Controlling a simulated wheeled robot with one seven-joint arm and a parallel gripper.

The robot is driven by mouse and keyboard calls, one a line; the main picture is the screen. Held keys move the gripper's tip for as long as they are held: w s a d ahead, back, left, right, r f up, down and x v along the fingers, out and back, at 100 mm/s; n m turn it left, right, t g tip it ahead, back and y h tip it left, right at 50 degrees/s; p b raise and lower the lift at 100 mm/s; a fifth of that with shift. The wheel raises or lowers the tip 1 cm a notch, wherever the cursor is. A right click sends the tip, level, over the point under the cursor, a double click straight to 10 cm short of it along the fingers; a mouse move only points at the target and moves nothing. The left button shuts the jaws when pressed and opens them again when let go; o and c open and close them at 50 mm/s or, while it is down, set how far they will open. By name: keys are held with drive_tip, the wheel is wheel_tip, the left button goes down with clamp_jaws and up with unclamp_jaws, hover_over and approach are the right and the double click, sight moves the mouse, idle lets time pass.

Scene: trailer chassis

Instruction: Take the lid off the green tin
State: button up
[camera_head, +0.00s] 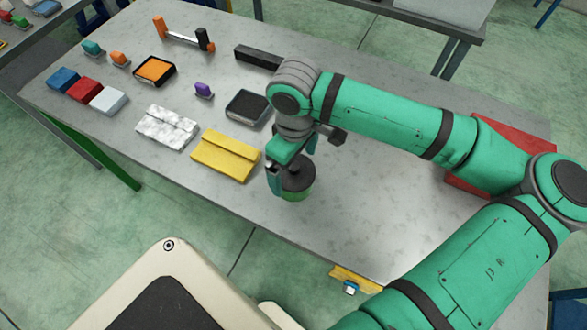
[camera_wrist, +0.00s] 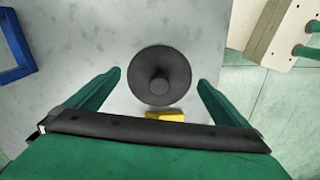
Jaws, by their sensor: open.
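The green tin (camera_head: 299,194) stands upright on the grey table near its front edge. Its dark round lid (camera_head: 297,174) sits on top and has a small knob at its centre. In the wrist view the lid (camera_wrist: 160,76) hides the tin below it. My gripper (camera_head: 290,168) is over the tin, pointing down. In the wrist view the two green fingers of my gripper (camera_wrist: 160,82) are apart, one on each side of the lid, with gaps between them and its rim. The gripper holds nothing.
A yellow folded cloth (camera_head: 226,155) and a white marbled one (camera_head: 167,127) lie left of the tin. A dark-topped pad (camera_head: 247,107) lies behind. A red object (camera_head: 465,183) is partly hidden by my arm. Bare table (camera_head: 350,225) extends right of the tin.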

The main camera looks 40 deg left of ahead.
drive_tip(key=shift+c, duration=0.3)
drive_tip(key=c, duration=1)
drive_tip(key=shift+r, duration=0.1)
drive_tip(key=shift+r, duration=0.5)
drive_tip(key=s+r, duration=0.8)
drive_tip(key=s, duration=0.1)
drive_tip(key=s+r, duration=0.3)
drive_tip(key=s, duration=0.2)
drive_tip(key=shift+d+r, duration=0.2)
drive_tip(key=shift+r, duration=0.2)
